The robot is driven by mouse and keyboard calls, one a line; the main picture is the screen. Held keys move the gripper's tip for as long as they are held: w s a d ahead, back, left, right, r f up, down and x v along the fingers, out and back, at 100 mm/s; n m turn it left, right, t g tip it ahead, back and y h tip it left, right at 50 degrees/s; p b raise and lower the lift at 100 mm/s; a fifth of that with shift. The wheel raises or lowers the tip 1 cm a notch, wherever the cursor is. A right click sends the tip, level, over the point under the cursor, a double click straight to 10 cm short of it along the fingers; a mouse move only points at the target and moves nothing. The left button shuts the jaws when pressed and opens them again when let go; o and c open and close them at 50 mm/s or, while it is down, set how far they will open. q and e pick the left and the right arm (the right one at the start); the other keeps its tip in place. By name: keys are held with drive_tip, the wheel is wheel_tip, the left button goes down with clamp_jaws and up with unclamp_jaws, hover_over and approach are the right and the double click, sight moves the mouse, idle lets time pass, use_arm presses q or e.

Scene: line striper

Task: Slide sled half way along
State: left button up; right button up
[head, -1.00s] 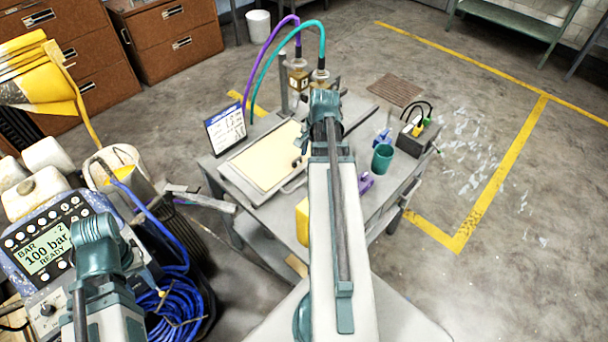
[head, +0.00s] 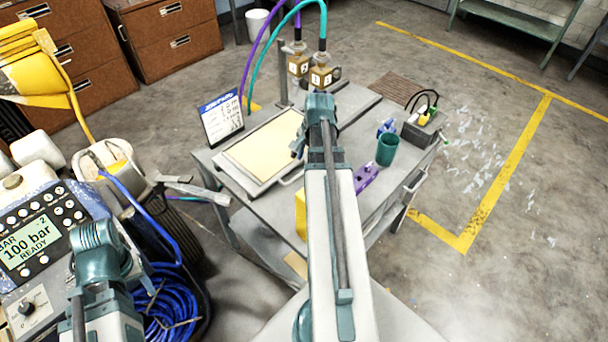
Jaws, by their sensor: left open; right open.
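I cannot tell for sure which part is the sled; the blocks' base is partly hidden behind my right arm. My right gripper (head: 298,146) is over the cart beside a framed cream panel (head: 262,150), mostly hidden by its own arm.
A display card (head: 221,118), a green cup (head: 387,149), a purple part (head: 366,178) and a grey box (head: 424,128) with cables are on the cart. A machine reading 100 bar (head: 35,243) and blue hose (head: 172,308) are at left.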

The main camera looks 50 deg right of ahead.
sight(303, 171)
drive_tip(key=f+b, duration=0.2)
drive_tip(key=w+f+b, duration=0.1)
drive_tip(key=f+b, duration=0.1)
drive_tip(key=f, duration=0.1)
drive_tip(key=shift+f, duration=0.1)
clamp_jaws()
idle(1.3)
